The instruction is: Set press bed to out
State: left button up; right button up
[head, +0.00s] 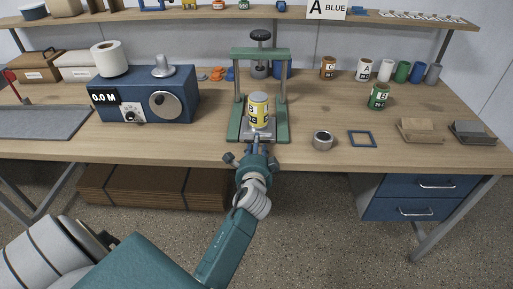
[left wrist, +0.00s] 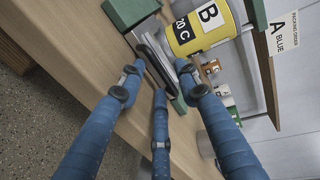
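The green press (head: 284,92) stands at the middle front of the workbench, with a dark knob on top. A yellow can labelled B (head: 259,108) stands upright on the press bed (head: 268,131), between the posts; the can also shows in the left wrist view (left wrist: 207,29). The bed's handle (left wrist: 152,58) faces the front edge of the bench. My left gripper (head: 254,155) is at the handle, its three fingers spread; in the left wrist view the fingertips (left wrist: 162,80) lie around the handle with gaps. My right gripper is not in view.
A blue machine reading 0.0 M (head: 180,105) stands left of the press. A grey ring (head: 322,140), a blue square frame (head: 362,139) and a green can (head: 379,97) lie to the right. Several cups stand behind. Blue drawers (head: 415,198) are under the bench.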

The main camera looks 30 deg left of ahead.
pick_arm(q)
jog(key=v, duration=1.2)
jog(key=s+d+f+n+g+h, duration=0.1)
jog(key=s+d+f+g+h, duration=0.2)
jog(key=f, duration=0.8)
jog(key=s+d+f+h, duration=0.2)
jog(key=d+f, duration=0.3)
jog(key=f, duration=0.7)
jog(key=s+d+f+n+g+h, duration=0.1)
jog(key=s+d+f+g+h, duration=0.2)
jog(key=f, duration=0.8)
jog(key=s+d+f+n+g, duration=0.2)
jog(key=s+d+f, duration=0.1)
jog(key=s+f, duration=1.05)
jog(key=s+a+f+n+g, duration=0.2)
jog(key=s+f, duration=0.2)
jog(key=s, duration=0.7)
jog(key=s+a+f+n+g, duration=0.2)
jog(key=s+f, duration=0.3)
jog(key=s, duration=0.6)
jog(key=shift+a+f+n, duration=0.2)
jog(key=shift+a+n, duration=0.25)
jog(key=shift+n, duration=0.25)
